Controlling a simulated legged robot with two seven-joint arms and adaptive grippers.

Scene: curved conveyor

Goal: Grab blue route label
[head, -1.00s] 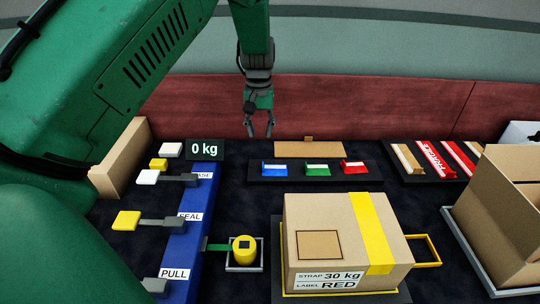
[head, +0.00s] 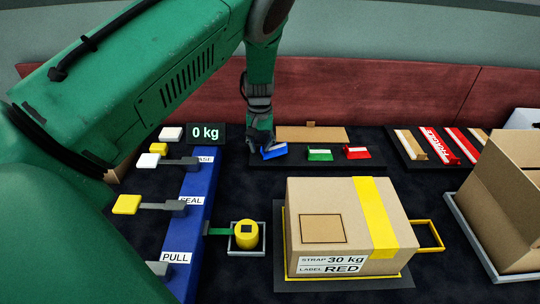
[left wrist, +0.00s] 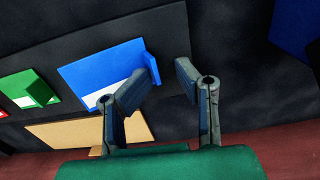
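The blue route label (head: 274,152) is at the left end of the dark label plate at the back, with a white strip and a raised tab. It looks slightly turned compared with the green label. My left gripper (head: 261,143) is right at it, reaching down from above. In the left wrist view the left gripper (left wrist: 166,83) is open, with a gap between its fingertips. The blue label (left wrist: 95,72) lies by the left-hand finger, which covers part of it; its raised tab is beside that fingertip. Contact cannot be told. My right gripper is not in view.
A green label (head: 320,154) and a red label (head: 356,153) sit to the right on the same plate. A cardboard piece (head: 310,134) lies behind them. A taped box (head: 332,220) stands in front. A 0 kg display (head: 206,133) is close on the left.

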